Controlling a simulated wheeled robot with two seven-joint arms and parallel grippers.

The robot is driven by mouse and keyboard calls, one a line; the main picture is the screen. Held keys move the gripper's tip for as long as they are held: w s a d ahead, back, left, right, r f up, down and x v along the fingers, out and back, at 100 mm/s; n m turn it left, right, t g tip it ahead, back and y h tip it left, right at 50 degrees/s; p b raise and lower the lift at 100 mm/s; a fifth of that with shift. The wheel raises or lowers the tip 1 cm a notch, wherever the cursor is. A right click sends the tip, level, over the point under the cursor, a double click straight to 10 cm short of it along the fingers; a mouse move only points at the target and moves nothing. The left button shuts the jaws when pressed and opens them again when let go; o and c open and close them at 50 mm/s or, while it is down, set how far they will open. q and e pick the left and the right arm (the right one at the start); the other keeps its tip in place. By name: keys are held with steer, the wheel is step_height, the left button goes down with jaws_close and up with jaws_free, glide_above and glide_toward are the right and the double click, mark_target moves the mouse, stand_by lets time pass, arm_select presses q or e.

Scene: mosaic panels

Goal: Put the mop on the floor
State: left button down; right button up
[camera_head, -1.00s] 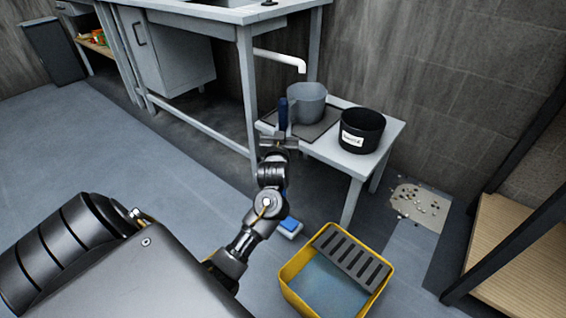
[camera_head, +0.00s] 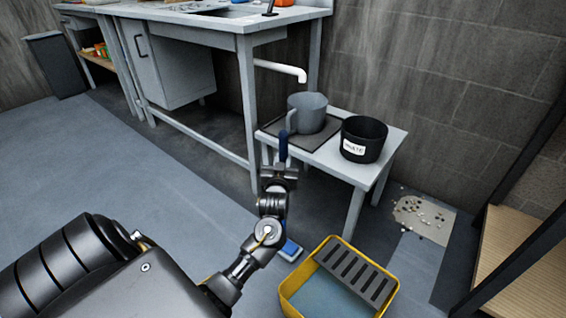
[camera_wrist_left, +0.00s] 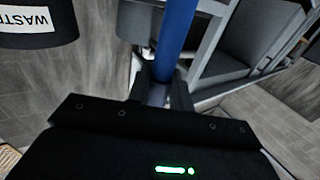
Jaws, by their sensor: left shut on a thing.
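My left gripper (camera_head: 280,168) is shut on the blue handle (camera_head: 283,147) of the mop. The handle stands roughly upright in front of the small grey table. In the left wrist view the blue handle (camera_wrist_left: 176,35) runs up from between the fingers (camera_wrist_left: 160,90). A blue and white piece (camera_head: 290,250), which looks like the mop's head, shows low beside my arm, just left of the yellow bucket. Most of the shaft between is hidden behind my arm. I cannot tell whether the head touches the floor (camera_head: 180,210). My right gripper is not in view.
The yellow bucket (camera_head: 285,292) with a grey slotted wringer (camera_head: 352,272) stands at the front. The small table (camera_head: 345,172) holds a grey jug (camera_head: 309,112) and a black labelled bin (camera_head: 363,139). Debris (camera_head: 424,216) lies on the floor at right, near a wooden shelf (camera_head: 520,245). Floor at left is clear.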

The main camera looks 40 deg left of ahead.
arm_select(q)
steer(key=shift+f, duration=0.1)
steer(key=c, duration=1.3)
jaws_free()
steer(key=shift+o, duration=0.2)
